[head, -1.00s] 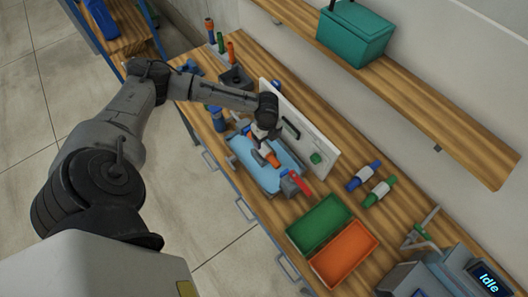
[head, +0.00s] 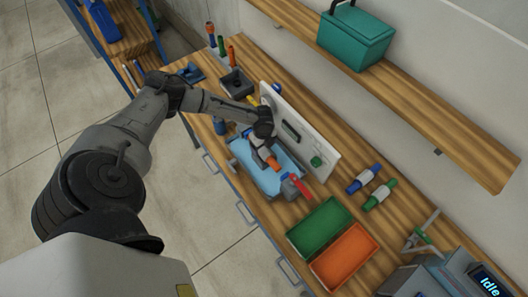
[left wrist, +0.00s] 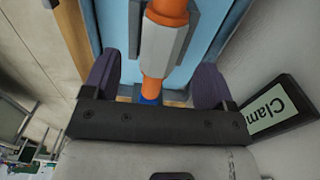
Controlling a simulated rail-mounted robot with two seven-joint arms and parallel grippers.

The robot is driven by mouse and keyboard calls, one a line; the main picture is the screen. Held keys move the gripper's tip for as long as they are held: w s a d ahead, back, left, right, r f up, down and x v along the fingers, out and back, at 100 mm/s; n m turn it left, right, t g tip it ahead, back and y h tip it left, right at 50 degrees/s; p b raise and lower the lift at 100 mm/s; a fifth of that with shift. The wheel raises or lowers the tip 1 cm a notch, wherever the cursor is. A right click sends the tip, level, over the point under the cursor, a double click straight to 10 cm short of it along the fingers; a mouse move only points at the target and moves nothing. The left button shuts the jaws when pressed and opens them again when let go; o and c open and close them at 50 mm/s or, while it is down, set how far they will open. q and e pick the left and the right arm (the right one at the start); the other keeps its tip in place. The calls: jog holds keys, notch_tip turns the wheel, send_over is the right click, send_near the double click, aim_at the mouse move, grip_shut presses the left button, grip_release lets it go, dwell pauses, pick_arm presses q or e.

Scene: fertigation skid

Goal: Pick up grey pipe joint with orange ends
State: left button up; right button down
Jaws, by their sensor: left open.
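The grey pipe joint with orange ends (head: 268,158) is above the light blue mat (head: 250,158) on the bench, partly hidden by my left gripper (head: 262,145). In the left wrist view the pipe joint (left wrist: 160,45) has a light grey middle and orange at both ends, with a blue piece below the lower end. My left gripper (left wrist: 155,84) is open, with one dark finger on each side of the joint's lower end. Visible gaps separate the fingers from it. My right gripper is not in view.
A white upright panel (head: 315,150) stands close behind the gripper. A red-handled grey clamp or vise (head: 291,186) is at the mat's right end. Green (head: 318,225) and orange (head: 343,255) trays lie to the right. Blue-ended (head: 364,179) and green-ended (head: 381,194) joints lie behind them.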

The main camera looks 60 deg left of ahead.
aim_at(264, 149)
pick_arm(q)
jog(key=shift+d+f, duration=0.15)
jog(key=shift+f, duration=2)
jog(key=c, duration=1.1)
jog(key=shift+w+r, duration=0.1)
